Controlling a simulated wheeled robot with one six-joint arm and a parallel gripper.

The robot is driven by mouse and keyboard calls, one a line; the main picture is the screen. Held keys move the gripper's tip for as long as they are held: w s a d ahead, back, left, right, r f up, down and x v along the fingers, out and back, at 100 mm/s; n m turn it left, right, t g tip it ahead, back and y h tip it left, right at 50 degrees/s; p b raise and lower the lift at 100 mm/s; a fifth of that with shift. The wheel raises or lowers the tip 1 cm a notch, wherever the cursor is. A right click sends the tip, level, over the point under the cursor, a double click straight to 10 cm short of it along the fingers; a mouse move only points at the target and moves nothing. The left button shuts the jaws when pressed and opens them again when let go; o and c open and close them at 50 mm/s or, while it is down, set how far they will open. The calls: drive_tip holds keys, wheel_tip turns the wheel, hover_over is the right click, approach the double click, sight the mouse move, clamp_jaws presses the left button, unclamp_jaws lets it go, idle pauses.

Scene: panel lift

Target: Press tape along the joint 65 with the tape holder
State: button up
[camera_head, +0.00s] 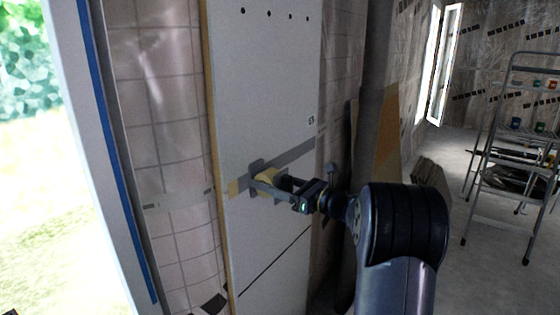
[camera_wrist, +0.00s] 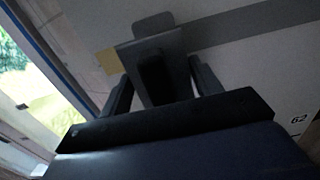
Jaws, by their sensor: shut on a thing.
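A tall white panel (camera_head: 262,90) stands upright in front of me. A grey tape band (camera_head: 292,154) runs slanted across it at mid height and also shows in the wrist view (camera_wrist: 250,24). A small label (camera_head: 311,120) above the band's right end is too small to read surely. My gripper (camera_head: 268,186) is shut on the tape holder (camera_wrist: 152,50), whose grey plate is at the panel near the band's left part. Contact cannot be told. A yellowish patch (camera_wrist: 109,61) lies left of the holder. Part of the band is hidden behind holder and gripper.
A dark slanted line (camera_head: 272,267) crosses the panel below. A label like "62" (camera_wrist: 298,119) shows in the wrist view. A bright opening is at left, beside a tiled wall (camera_head: 165,120). A stepladder (camera_head: 475,165) stands right, with open floor before it.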

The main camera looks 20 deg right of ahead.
drive_tip(key=shift+w+d+p, duration=4.15)
drive_tip(key=shift+w+d, duration=2.4)
drive_tip(key=shift+d, duration=2.05)
drive_tip(key=shift+s+a+b, duration=1.85)
drive_tip(key=shift+a+b, duration=0.45)
drive_tip(key=shift+a, duration=0.15)
drive_tip(key=shift+s+a+b, duration=1.8)
drive_tip(key=shift+a+b, duration=0.55)
drive_tip(key=shift+a, duration=0.1)
drive_tip(key=shift+s+a+b, duration=1.85)
drive_tip(key=shift+a+b, duration=0.45)
drive_tip(key=shift+a, duration=0.15)
drive_tip(key=s+a+b, duration=0.4)
drive_tip(key=s+a, duration=0.6)
drive_tip(key=a, duration=0.3)
drive_tip(key=s+a+b, duration=0.4)
drive_tip(key=s+a, duration=0.6)
drive_tip(key=a, duration=0.4)
